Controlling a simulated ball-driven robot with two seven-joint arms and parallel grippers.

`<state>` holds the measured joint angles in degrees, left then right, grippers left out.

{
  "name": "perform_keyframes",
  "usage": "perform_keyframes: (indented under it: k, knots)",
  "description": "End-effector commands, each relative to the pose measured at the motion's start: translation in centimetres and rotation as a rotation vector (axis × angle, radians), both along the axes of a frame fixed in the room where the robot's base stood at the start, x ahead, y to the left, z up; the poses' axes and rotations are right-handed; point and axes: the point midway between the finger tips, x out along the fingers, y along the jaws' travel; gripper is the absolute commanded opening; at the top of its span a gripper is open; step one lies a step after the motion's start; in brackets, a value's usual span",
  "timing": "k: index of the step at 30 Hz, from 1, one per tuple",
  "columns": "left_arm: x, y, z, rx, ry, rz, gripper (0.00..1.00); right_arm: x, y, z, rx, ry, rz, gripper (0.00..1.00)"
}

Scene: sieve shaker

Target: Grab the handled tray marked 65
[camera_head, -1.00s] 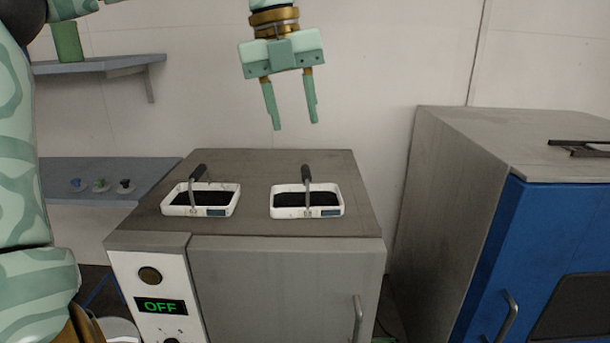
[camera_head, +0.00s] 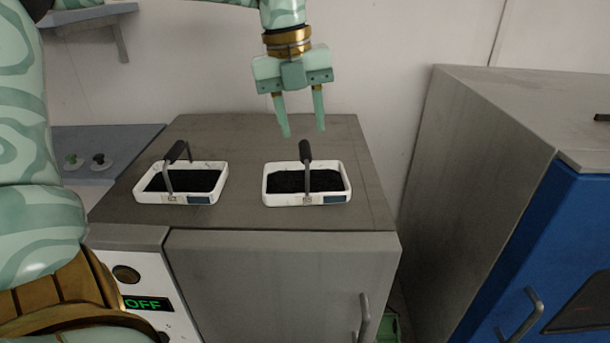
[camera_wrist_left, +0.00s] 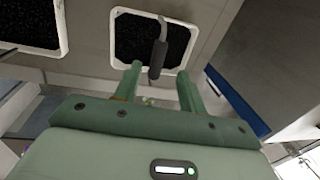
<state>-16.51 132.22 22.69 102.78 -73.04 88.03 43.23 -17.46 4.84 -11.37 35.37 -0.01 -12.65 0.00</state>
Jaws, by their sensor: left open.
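Two white handled trays with dark granular contents stand on top of the grey cabinet (camera_head: 240,222). The left tray (camera_head: 153,197) and the right tray (camera_head: 280,200) each have a dark-gripped handle arching over them and a small blue label at the front. The labels are too small to read, so I cannot tell which is marked 65. My left gripper (camera_head: 303,133) is open and empty, fingers down, above and slightly behind the right tray's handle (camera_head: 305,152). In the left wrist view, the right tray's handle (camera_wrist_left: 158,50) shows beyond and between the fingers (camera_wrist_left: 160,80). My right gripper is not in view.
The cabinet front has an OFF display (camera_head: 146,304) and a door handle (camera_head: 363,318). A blue-fronted grey unit (camera_head: 545,230) stands at the right. A shelf with small knobs (camera_head: 98,160) is at the left. The cabinet top around the trays is clear.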

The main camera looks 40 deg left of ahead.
Motion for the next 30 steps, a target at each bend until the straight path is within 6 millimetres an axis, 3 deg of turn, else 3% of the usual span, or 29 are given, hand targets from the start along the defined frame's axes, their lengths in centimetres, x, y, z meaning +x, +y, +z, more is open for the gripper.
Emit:
perform_keyframes:
  k: [5, 10, 14, 22, 26, 27, 30]
  knots:
    - [0.1, -0.1, -1.3, -0.001, 0.001, 0.0, 0.41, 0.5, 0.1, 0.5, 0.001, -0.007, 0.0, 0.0]
    - [0.1, -0.1, -3.8, -0.003, 0.005, -0.002, 0.41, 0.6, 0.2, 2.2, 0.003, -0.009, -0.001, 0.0]
    - [0.4, -0.3, -5.6, -0.002, 0.002, 0.001, 0.41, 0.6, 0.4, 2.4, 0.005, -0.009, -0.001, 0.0]
    - [0.5, -0.3, -6.1, -0.001, -0.002, 0.0, 0.41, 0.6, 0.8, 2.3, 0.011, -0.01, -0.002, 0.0]
    - [0.5, -0.3, -6.1, -0.001, -0.002, 0.0, 0.05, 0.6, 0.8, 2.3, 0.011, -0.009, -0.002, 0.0]
    - [0.5, -0.3, -6.1, -0.001, -0.002, 0.0, 0.0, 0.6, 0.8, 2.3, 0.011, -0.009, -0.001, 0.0]
    - [0.5, -0.3, -6.1, 0.0, -0.003, 0.0, 0.0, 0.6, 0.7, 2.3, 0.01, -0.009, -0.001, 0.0]
